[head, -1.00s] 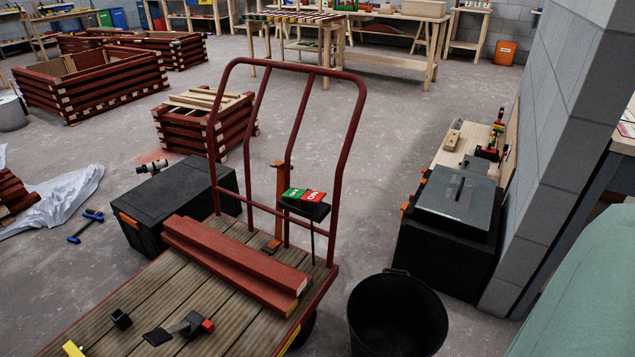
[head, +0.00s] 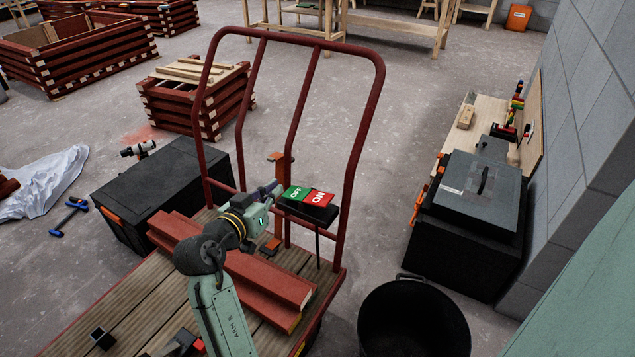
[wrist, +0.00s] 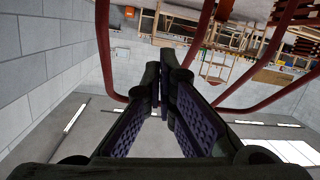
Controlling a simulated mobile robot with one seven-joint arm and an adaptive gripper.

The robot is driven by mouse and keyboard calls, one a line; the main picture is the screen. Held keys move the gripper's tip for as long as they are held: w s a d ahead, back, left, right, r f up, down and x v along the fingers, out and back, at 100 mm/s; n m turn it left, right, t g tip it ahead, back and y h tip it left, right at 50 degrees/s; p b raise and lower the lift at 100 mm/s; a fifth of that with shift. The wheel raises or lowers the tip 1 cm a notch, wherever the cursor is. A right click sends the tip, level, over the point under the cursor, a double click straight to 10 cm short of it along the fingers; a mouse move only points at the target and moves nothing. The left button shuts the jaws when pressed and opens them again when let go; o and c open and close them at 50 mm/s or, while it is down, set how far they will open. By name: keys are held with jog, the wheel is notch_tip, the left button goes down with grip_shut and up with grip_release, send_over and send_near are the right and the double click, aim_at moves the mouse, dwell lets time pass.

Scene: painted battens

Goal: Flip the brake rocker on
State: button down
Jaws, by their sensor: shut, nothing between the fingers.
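The brake rocker has a green OFF half (head: 295,193) and a red ON half (head: 318,198), side by side on a black box (head: 308,212) on a thin post at the trolley's handle end. I cannot tell for certain which half is pressed down. My gripper (head: 276,187) is just left of the green half in the head view, its fingertips close to it; I cannot tell whether they touch. In the wrist view my gripper's fingers (wrist: 160,78) are together with nothing between them. The rocker does not show in the wrist view.
The trolley's red tube handle (head: 372,120) rises around the rocker. Red beams (head: 262,283) lie on the plank deck (head: 140,310) under my arm. A black bucket (head: 413,320) stands right of the trolley, with a black case (head: 465,235) beyond. Another black case (head: 160,190) is at left.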

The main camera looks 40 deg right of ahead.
jog(key=d, duration=0.1)
jog(key=s+d+f+g, duration=0.1)
jog(key=s+d+f+m+g, duration=0.1)
jog(key=d, duration=0.1)
jog(key=shift+s+h, duration=0.1)
jog(key=shift+h, duration=0.2)
jog(key=p, duration=0.2)
send_over(319, 203)
jog(key=shift+w+f, duration=0.25)
jog(key=shift+f, duration=0.4)
jog(key=shift+w+f, duration=0.2)
jog(key=shift+f, duration=0.4)
jog(key=f, duration=0.2)
jog(key=shift+s+f, duration=0.4)
jog(key=shift+f, duration=0.45)
